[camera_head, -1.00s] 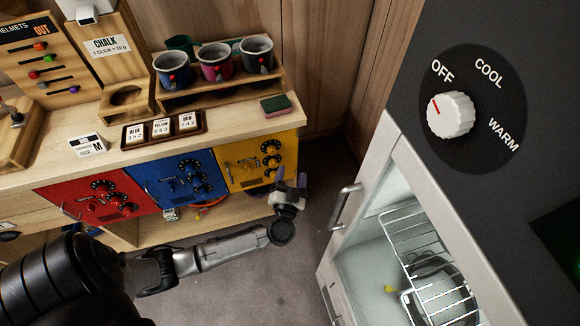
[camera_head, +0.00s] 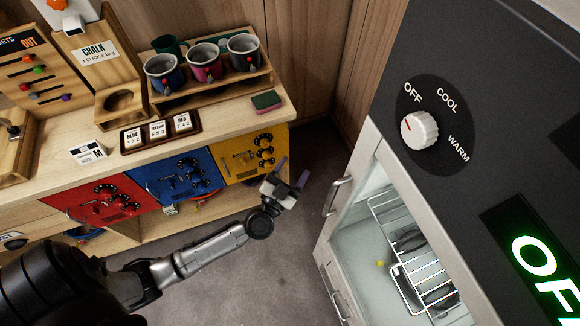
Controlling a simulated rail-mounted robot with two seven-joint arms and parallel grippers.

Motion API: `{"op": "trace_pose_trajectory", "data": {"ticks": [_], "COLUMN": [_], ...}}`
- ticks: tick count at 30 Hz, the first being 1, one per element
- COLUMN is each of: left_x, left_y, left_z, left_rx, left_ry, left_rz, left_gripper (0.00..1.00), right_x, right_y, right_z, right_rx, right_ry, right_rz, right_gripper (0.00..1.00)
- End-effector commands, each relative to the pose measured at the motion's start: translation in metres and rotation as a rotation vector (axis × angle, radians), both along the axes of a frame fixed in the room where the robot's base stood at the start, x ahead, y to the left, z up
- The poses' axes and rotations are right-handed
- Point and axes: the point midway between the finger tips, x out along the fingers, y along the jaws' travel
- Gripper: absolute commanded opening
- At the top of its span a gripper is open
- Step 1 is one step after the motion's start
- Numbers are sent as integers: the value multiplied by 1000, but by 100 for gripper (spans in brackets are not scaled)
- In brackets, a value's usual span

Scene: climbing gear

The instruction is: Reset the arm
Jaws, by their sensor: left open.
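My left gripper (camera_head: 290,183) is at the end of the grey arm that comes in from the left. Its two purple-grey fingers are apart and nothing shows between them. It hangs in the air in front of the yellow cabinet door (camera_head: 250,157), over the floor between the counter and the cabinet on the right. My right gripper is not in this view.
The white cabinet (camera_head: 400,200) on the right stands open, showing a wire rack (camera_head: 412,255). Its dial (camera_head: 419,131) points near OFF. Mugs (camera_head: 205,66) stand on a wooden rack on the counter (camera_head: 50,165). Red (camera_head: 97,200) and blue (camera_head: 178,178) doors are below. Grey floor (camera_head: 265,270) is clear.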

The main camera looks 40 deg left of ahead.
Motion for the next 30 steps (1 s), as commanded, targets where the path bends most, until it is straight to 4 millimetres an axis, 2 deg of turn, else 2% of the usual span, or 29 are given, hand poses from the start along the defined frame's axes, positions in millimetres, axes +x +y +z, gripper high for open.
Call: {"op": "trace_pose_trajectory", "data": {"ticks": [20, 23, 30], "left_x": [-1, -6, -37], "left_y": [-4, -17, -79], "left_z": [1, 3, 0], "left_rx": [-2, -4, -9], "left_ry": [0, 9, 158], "left_rz": [-20, -96, -446], "left_gripper": [62, 62, 62], "right_x": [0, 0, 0], "right_y": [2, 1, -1], "right_z": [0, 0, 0], "right_rx": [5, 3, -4], "right_ry": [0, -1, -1], "right_rz": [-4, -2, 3], "right_gripper": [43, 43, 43]}}
